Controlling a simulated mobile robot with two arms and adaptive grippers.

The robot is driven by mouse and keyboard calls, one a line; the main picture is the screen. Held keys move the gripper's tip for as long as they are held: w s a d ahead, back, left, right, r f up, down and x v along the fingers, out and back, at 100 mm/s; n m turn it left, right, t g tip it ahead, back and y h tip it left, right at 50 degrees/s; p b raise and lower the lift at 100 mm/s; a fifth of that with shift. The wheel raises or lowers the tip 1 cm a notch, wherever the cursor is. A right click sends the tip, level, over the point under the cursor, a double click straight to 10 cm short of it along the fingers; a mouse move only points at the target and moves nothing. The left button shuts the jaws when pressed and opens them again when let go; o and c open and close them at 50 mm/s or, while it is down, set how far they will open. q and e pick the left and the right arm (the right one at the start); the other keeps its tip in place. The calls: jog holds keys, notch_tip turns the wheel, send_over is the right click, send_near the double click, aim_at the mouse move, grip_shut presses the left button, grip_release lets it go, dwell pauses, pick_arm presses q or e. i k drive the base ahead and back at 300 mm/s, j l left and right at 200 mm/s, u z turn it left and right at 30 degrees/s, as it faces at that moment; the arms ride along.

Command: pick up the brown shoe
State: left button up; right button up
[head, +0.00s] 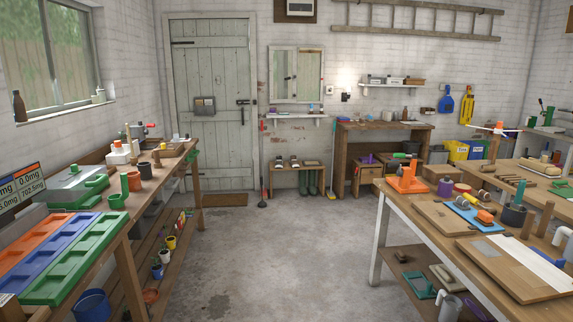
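A low wooden shoe bench (297,166) stands against the back wall, right of the door. Several small shoes (294,161) sit in a row on its top. They are dark and pale and too small to tell which one is brown. Green boots (311,183) stand under the bench. Neither of my grippers is in view.
A long workbench (150,180) runs along the left with coloured trays and pots. A wooden table (400,202) with boards and tools fills the right front. A broom (263,170) leans left of the shoe bench. The concrete floor (250,245) between them is clear.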

aim_at(295, 164)
jog(key=i+z, duration=0.15)
jog(key=i, duration=6.7)
jog(key=i+z, duration=0.1)
jog(key=i, duration=0.95)
jog(key=i+j+z, duration=0.1)
jog(key=i, duration=0.95)
jog(key=j, duration=0.1)
